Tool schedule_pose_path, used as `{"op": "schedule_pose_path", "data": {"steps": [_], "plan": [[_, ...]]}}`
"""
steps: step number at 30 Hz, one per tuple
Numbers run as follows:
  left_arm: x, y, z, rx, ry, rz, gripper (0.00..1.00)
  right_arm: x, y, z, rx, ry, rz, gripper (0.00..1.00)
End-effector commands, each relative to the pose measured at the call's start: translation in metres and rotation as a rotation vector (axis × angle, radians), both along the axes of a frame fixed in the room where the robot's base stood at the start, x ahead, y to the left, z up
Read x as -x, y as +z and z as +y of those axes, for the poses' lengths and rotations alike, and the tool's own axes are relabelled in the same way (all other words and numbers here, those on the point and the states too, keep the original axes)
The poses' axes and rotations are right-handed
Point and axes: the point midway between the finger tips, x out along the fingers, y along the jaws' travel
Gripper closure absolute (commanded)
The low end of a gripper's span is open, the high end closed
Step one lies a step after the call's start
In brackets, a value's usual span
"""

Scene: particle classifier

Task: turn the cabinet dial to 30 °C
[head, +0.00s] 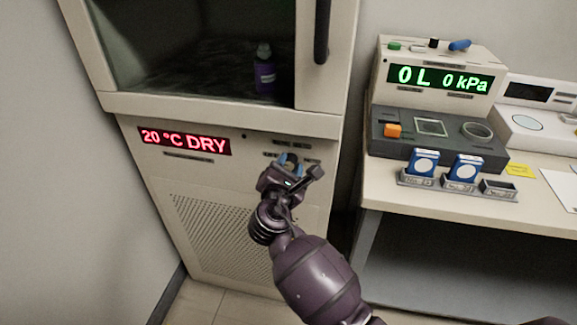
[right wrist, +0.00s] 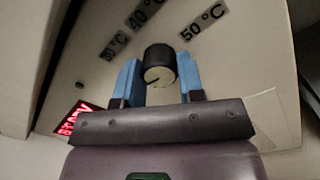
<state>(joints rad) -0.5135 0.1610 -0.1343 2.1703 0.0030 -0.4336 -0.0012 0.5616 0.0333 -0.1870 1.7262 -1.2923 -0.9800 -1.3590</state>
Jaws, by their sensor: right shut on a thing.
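The cabinet (head: 245,215) stands at the left, with a red display (head: 184,142) reading "20 °C DRY". My right gripper (head: 291,162) is at the upper right of its lower front panel and hides the dial in the head view. In the right wrist view, the dark round dial (right wrist: 160,66) sits between the blue fingers of the right gripper (right wrist: 159,78), which is shut on it. A light pointer mark shows on the dial's face. Labels for 30 °C (right wrist: 114,47), 40 °C and 50 °C (right wrist: 203,22) stand around it. My left gripper is not in view.
Above the panel, a dark window (head: 200,55) shows a purple bottle (head: 264,72) inside, with a black handle (head: 322,30) at its right. A bench (head: 400,196) at the right carries a device (head: 440,82) reading "0 L 0 kPa" and several small items.

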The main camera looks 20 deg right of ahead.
Motion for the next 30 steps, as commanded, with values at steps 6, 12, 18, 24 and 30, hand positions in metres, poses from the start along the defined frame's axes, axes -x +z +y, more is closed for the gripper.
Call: {"op": "schedule_pose_path", "data": {"steps": [6, 12, 18, 24, 30], "plan": [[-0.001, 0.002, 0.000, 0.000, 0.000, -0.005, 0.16, 0.000, 0.000, 0.000, -0.153, -0.001, -0.102, 0.88], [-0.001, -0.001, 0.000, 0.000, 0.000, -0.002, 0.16, 0.000, -0.002, 0.000, -0.312, -0.001, -0.207, 0.88], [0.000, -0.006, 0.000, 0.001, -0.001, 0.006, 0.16, 0.000, -0.003, 0.000, -0.463, -0.002, -0.309, 0.88], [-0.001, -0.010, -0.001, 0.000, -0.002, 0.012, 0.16, 0.000, -0.003, 0.000, -0.591, -0.003, -0.397, 0.88], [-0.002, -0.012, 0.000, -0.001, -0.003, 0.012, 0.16, 0.000, -0.002, 0.000, -0.684, -0.002, -0.459, 0.88]]}}
